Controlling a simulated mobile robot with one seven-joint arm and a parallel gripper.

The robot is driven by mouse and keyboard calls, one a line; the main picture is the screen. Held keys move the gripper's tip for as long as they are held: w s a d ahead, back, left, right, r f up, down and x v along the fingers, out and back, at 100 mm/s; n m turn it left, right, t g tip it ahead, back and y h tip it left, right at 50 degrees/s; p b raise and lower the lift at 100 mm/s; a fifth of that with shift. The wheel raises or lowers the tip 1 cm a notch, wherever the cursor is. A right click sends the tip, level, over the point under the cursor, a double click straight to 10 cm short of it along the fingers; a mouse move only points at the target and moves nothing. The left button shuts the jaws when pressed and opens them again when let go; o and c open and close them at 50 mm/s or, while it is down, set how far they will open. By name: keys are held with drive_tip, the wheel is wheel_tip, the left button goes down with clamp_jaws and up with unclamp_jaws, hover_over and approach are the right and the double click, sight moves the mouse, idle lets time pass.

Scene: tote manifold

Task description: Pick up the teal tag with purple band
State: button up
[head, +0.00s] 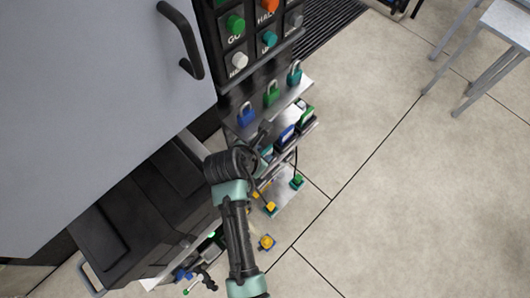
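I cannot single out a teal tag with a purple band. Several small coloured tags or cards stand on a narrow shelf at the middle: a green one (306,116), a blue one (286,136) and a partly hidden teal-and-white one (267,152). Their bands are too small to read. My arm rises from the bottom, and its dark wrist covers part of this shelf. What seems to be my gripper (264,132) is a small dark shape beside the tags. Its fingers cannot be made out, nor whether it holds anything.
Above the tags, a metal shelf (240,128) holds blue, green and teal padlocks under a button panel (236,45). A lower plate (284,199) carries yellow and green pieces. A black case (130,215) stands left. Open tiled floor (400,200) lies right, with a grey stool (508,25).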

drive_tip(key=shift+x, duration=1.1)
clamp_jaws()
drive_tip(key=shift+r, duration=0.1)
